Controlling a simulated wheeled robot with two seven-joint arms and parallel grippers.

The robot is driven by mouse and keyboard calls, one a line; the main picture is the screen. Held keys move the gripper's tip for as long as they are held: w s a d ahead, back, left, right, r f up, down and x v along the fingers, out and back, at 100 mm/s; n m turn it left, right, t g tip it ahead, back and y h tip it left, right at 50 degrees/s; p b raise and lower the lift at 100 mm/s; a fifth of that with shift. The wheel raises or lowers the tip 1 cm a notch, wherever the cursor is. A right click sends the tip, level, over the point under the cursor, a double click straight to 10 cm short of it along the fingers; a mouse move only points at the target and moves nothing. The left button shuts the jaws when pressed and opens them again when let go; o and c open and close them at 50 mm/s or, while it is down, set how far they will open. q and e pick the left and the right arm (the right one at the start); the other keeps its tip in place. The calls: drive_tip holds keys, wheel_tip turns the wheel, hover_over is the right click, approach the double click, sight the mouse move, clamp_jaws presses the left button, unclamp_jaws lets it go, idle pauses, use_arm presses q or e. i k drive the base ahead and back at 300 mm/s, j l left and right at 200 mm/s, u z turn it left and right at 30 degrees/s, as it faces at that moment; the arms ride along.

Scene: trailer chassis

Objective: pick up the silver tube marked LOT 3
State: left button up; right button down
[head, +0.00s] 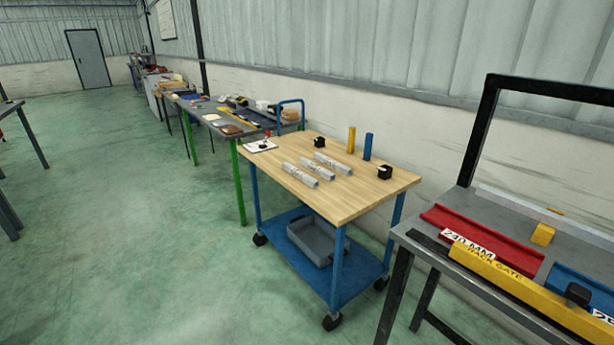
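Three silver tubes lie side by side on the wooden top (362,200) of a blue wheeled cart: a near-left tube (301,175), a middle tube (317,169) and a far-right tube (333,163). They are roughly parallel. Each seems to carry dark marks, too small to read, so I cannot tell which is LOT 3. Neither of my grippers is in view.
On the cart top stand a yellow post (351,140), a blue post (368,146), two black blocks (384,172) (319,142) and a white plate with a red-tipped item (261,146). A grey bin (311,240) sits below.

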sight(310, 182)
drive_tip(key=i+j+z, duration=0.1)
drive_tip(key=z, duration=0.35)
drive_tip(key=i+j+z, duration=0.1)
drive_tip(key=z, duration=0.35)
drive_tip(key=j+z, duration=0.3)
drive_tip(key=z, duration=0.2)
